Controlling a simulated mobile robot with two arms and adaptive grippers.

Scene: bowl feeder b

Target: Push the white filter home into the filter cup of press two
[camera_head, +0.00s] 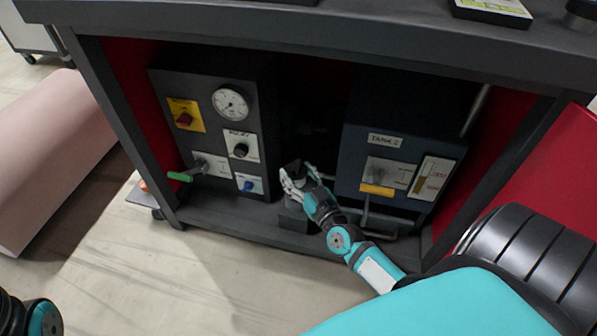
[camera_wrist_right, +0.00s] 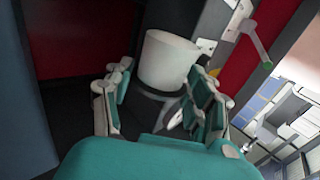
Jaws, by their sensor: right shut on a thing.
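The white filter (camera_wrist_right: 168,60) is a pale cup-shaped piece between the fingers of my right gripper (camera_wrist_right: 160,90) in the wrist view. The right gripper (camera_head: 299,183) is shut on it, low in the dark bay between two panels in the head view. A dark ring shows just under the filter in the wrist view; I cannot tell whether it is the filter cup or how deep the filter sits. In the head view the fingers and shadow mostly hide the filter. A dark block (camera_head: 292,217) stands below the gripper. My left gripper is not in view.
A control panel (camera_head: 219,109) with a gauge, knobs and a green-tipped lever (camera_head: 181,177) stands left of the gripper. A dark blue tank box (camera_head: 356,150) stands close on the right, with a pipe below it. The bench top (camera_head: 330,32) overhangs the bay.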

